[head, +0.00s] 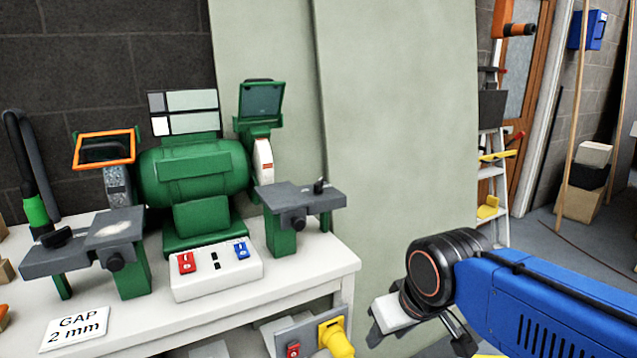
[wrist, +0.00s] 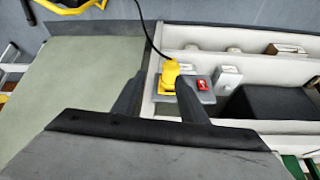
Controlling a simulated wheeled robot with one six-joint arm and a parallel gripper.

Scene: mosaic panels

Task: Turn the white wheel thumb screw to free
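A green bench grinder (head: 195,175) stands on a white bench. Its white wheel (head: 264,160) is on the right side, under a raised eye shield. A grey tool rest (head: 300,198) sits in front of that wheel. The round black thumb screw (head: 299,222) is on the front of this rest's green bracket. My gripper (head: 378,325) is right of the bench and lower than the thumb screw, well apart from it. In the wrist view my gripper (wrist: 161,78) has its two dark fingers spread with nothing held between them. The thumb screw is not seen there.
A similar black knob (head: 115,262) is on the left rest by the grey wheel. A panel with red and blue switches (head: 215,272) fronts the grinder. A yellow plug (head: 336,338) juts from the bench front near my gripper. A "GAP 2 mm" card (head: 76,328) lies left.

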